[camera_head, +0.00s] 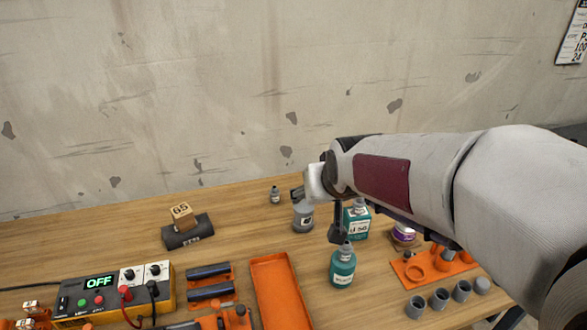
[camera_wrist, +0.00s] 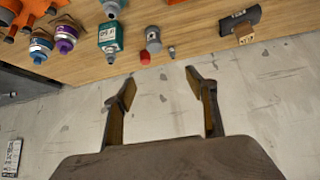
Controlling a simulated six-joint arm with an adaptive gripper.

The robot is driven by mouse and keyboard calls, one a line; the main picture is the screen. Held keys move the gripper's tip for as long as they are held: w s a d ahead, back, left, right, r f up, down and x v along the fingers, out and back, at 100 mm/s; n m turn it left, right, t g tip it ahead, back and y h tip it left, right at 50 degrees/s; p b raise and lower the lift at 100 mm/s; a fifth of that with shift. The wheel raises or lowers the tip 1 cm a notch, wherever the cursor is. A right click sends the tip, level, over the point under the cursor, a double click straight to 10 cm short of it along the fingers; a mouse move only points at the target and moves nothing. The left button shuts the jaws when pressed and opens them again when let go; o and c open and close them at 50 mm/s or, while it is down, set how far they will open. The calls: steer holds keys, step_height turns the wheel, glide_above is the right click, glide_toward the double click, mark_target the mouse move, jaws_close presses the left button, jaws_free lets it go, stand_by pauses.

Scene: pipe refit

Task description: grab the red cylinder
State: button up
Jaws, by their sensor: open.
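The red cylinder (camera_wrist: 145,58) is small and shows in the wrist view, just above and between my fingertips in the picture, near the table edge beside a grey bottle (camera_wrist: 153,36). I cannot make it out in the head view, where my arm and gripper cover part of the table. My gripper (camera_wrist: 160,76) is open, with nothing between its fingers; they point toward the wall and the table's back edge. In the head view my gripper (camera_head: 317,214) hangs over the back middle of the table, near the grey bottle (camera_head: 303,216).
A teal box (camera_head: 357,220) and a teal bottle (camera_head: 342,266) stand close to my gripper. A tiny grey bottle (camera_head: 275,195) stands at the back. An orange tray (camera_head: 258,290) lies in front. The wall (camera_head: 200,100) rises behind.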

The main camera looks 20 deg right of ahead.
steer(key=w+d+f+t, duration=0.1)
steer(key=w+d+f, duration=0.25)
steer(key=w, duration=0.45)
steer(key=w+d+f+t, duration=0.1)
steer(key=w+d+f, duration=0.1)
steer(key=w+f, duration=0.45)
steer(key=w+d+f+t, duration=0.1)
steer(key=w+d+f, duration=0.1)
steer(key=w+f, duration=0.3)
steer(key=w+d+f+m+h, duration=0.1)
steer(key=w+d+f, duration=0.2)
steer(key=w+f, duration=0.2)
step_height(320, 180, down, 2)
steer(key=shift+w+d+f+t+h, duration=0.15)
steer(key=shift+w+d+t+h, duration=0.15)
steer(key=shift+w+t, duration=0.1)
steer(key=shift+x, duration=1.3)
steer(key=shift+w, duration=0.1)
steer(key=shift+a+x, duration=0.2)
steer(key=shift+x, duration=1.05)
steer(key=shift+a+x, duration=0.25)
steer(key=shift+x, duration=1)
steer(key=shift+f, duration=0.15)
